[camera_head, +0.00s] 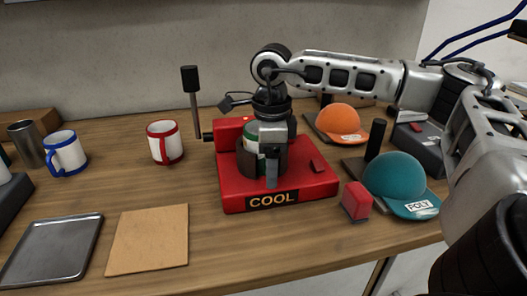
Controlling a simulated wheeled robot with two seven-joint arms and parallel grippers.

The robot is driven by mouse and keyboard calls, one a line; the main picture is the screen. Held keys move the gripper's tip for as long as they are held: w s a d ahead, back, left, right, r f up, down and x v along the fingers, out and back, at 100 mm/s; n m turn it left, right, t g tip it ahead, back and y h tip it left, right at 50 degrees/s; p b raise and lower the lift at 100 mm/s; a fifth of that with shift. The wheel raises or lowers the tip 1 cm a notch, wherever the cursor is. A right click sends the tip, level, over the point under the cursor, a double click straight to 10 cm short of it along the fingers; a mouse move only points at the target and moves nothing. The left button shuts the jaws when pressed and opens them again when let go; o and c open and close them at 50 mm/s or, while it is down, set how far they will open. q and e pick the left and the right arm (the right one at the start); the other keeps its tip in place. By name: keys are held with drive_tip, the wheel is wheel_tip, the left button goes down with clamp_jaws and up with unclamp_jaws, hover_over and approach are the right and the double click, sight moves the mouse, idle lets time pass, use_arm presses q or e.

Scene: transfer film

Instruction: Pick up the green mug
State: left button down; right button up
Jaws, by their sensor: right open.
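The green mug (251,137) is white with green and sits in the red press marked COOL (232,199). Only part of it shows, since my right gripper (272,170) and the dark curved part of the press cover much of it. My right gripper points down right at the mug, with its fingers open. I cannot tell whether the fingers touch the mug. My left gripper is not in view.
A red-rimmed mug (164,143), a blue-rimmed mug (65,154) and a metal cup (25,143) stand left. A cork board (148,238) and dark tray (52,250) lie in front. An orange cap (341,122), a teal cap (397,178) and a red block (356,201) are right.

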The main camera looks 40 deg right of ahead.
drive_tip(key=c, duration=1.3)
drive_tip(key=shift+r, duration=0.15)
clamp_jaws()
